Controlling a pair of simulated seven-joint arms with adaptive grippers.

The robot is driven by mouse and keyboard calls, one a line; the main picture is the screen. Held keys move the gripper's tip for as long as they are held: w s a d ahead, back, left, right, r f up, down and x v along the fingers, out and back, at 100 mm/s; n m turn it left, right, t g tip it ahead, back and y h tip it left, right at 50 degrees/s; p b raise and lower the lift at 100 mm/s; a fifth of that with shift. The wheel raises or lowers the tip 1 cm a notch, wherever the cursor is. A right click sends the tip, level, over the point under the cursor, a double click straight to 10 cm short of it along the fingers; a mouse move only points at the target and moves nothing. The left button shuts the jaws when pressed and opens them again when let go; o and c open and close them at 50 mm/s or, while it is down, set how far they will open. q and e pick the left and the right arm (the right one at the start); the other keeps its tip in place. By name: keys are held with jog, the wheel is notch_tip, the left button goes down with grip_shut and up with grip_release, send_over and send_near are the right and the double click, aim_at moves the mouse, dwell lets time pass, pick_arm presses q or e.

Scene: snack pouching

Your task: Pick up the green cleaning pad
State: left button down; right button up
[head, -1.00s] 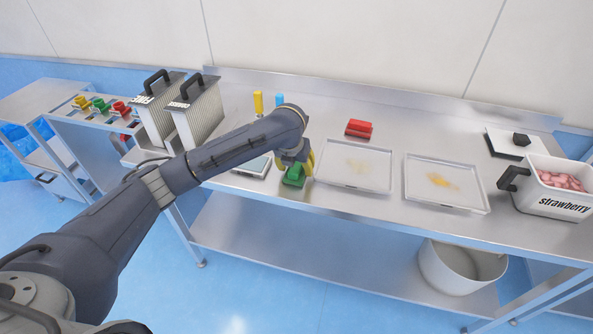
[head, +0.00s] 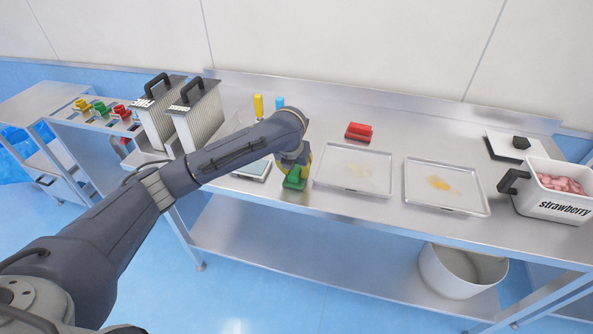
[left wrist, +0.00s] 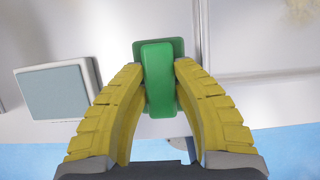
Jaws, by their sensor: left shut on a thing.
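The green cleaning pad (head: 293,181) is at the front edge of the steel table, just left of the left tray. In the left wrist view the green pad (left wrist: 158,75) has a raised grip on a wider base, and it sits between two yellow fingers. My left gripper (head: 301,164) reaches down onto it from above, and the arm hides part of the gripper. In the left wrist view my left gripper (left wrist: 160,80) is shut on the pad's raised grip. Whether the pad touches the table is hard to tell. My right gripper is not in view.
Two shallow trays with yellowish smears, the left tray (head: 352,188) and right tray (head: 447,208), lie right of the pad. A red pad (head: 359,131) sits behind them. A scale (head: 253,169) is close on the left. A strawberry bin (head: 556,206) stands far right.

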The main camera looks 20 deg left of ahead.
aim_at(296, 167)
pick_arm(q)
notch_tip(296, 167, up, 20)
dwell(0.6)
